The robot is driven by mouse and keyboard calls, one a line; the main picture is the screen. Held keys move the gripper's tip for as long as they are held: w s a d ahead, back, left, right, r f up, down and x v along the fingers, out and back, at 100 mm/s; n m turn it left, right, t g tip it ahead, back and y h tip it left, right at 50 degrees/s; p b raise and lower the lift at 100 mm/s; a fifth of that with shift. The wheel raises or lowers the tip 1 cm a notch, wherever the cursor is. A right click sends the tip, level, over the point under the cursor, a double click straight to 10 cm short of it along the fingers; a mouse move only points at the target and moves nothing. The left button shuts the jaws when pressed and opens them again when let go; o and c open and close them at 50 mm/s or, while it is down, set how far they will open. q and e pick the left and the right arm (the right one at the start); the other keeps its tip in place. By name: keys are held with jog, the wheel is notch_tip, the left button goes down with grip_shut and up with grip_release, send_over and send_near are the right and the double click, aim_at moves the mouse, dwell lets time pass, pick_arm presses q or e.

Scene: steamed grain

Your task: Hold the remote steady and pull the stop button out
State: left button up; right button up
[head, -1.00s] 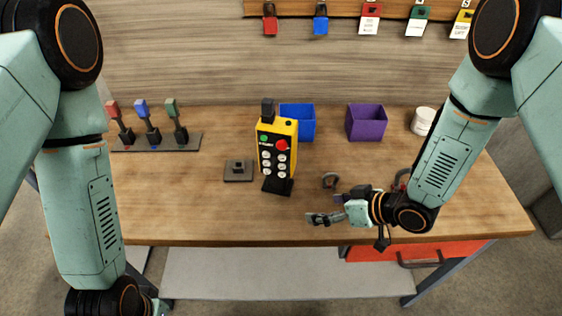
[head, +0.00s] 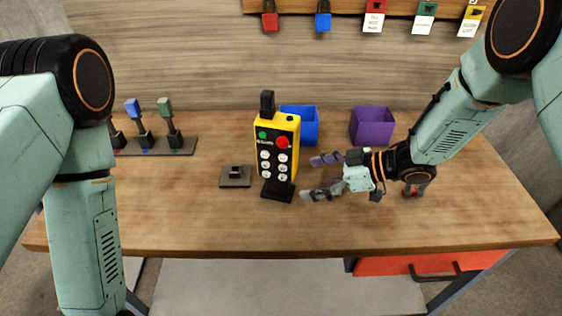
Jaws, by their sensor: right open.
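The yellow remote (head: 277,148) stands upright in a black stand on the table. Its black face carries several white buttons, a green button (head: 262,135) at upper left and the red stop button (head: 282,142) at upper right. My right gripper (head: 316,177) is open and empty just right of the remote, its fingers pointing left, apart from it, lower than the stop button in the picture. My left arm comes down the left side; its gripper is out of the picture.
A blue bin (head: 305,124) and a purple bin (head: 372,127) stand behind. A small dark block on a plate (head: 235,176) lies left of the remote. A rack of coloured-handle levers (head: 175,143) is at back left. A red drawer (head: 432,263) hangs under the table. The front middle is clear.

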aim_at(282, 183)
jog(key=b+x, duration=0.3)
jog(key=x, duration=0.3)
jog(key=shift+a+f+b, duration=0.2)
jog(key=shift+f+b, duration=0.1)
jog(key=shift+b, duration=0.1)
jog(key=shift+w+a+f, duration=0.1)
jog(key=shift+a+f, duration=0.05)
jog(key=shift+a, duration=0.2)
jog(key=shift+a+f+b, duration=0.1)
jog(key=shift+a+b, duration=0.2)
jog(key=shift+a, duration=0.2)
pick_arm(q)
notch_tip(282, 183, down, 5)
jog(key=shift+s+r, duration=0.1)
jog(key=shift+s, duration=0.05)
pick_arm(e)
jog(key=shift+w+f, duration=0.1)
jog(key=shift+w, duration=0.05)
jog(key=c, duration=1.4)
pick_arm(q)
jog(key=shift+o, duration=0.2)
pick_arm(e)
jog(key=shift+o, duration=0.2)
